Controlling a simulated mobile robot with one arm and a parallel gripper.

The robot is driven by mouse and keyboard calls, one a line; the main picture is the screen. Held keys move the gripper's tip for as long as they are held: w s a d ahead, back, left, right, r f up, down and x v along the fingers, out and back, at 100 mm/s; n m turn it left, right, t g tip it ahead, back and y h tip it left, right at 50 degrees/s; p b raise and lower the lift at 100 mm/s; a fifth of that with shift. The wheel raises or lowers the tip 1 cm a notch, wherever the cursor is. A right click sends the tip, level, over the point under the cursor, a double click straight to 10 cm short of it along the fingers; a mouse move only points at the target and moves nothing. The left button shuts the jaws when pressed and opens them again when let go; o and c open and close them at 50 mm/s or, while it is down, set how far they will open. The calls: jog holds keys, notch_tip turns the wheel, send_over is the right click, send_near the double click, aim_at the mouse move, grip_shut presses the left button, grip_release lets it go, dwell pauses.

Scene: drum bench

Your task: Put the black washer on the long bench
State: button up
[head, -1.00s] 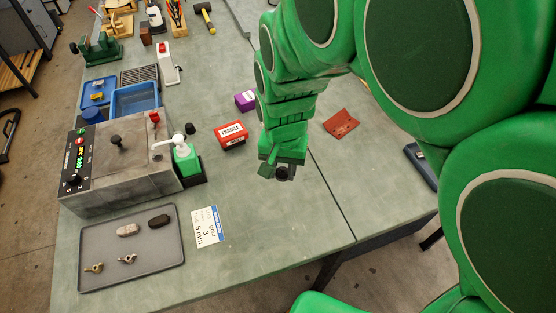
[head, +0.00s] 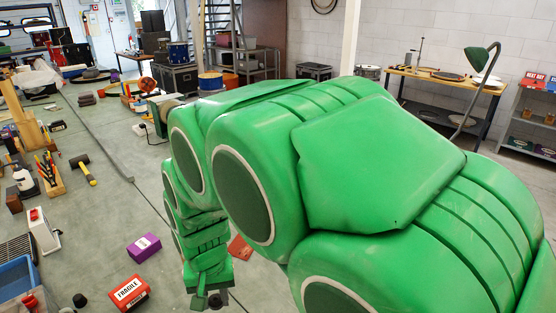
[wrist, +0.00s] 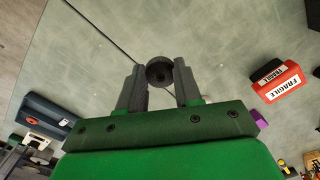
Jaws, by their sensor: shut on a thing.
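The black washer (wrist: 159,64) is a small dark ring with a hole in its middle. In the wrist view it sits between the two fingertips of my gripper (wrist: 159,76), which is shut on it. In the head view my gripper (head: 208,297) hangs low near the bottom edge, fingers down, with the dark washer (head: 216,301) partly showing at its tip.
A red FRAGILE box (head: 129,293) and a purple box (head: 144,247) stand left of my gripper. A hammer (head: 83,169) and tool block (head: 48,175) are farther left. A red flat piece (head: 241,247) lies behind the arm.

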jog(key=w+d+f, duration=0.2)
jog(key=w+d, duration=0.4)
jog(key=w, duration=0.1)
jog(key=w+d+f+m, duration=0.1)
jog(key=w+d, duration=0.6)
jog(key=w+d+f+m, duration=0.1)
jog(key=w+d+f, duration=0.1)
jog(key=w+d, duration=0.4)
jog(key=shift+w+d+f, duration=0.15)
jog(key=shift+w, duration=0.4)
jog(key=shift+w+d+f, duration=0.15)
jog(key=shift+w, duration=0.35)
jog(key=shift+m, duration=0.4)
jog(key=w+d, duration=0.1)
jog(key=d, duration=0.2)
jog(key=w+d+f, duration=0.1)
jog(key=d, duration=0.2)
jog(key=w+d+f, duration=0.1)
jog(key=w+d, duration=0.1)
jog(key=d, duration=0.1)
jog(key=shift+d+f, duration=0.15)
jog(key=shift+d, duration=0.1)
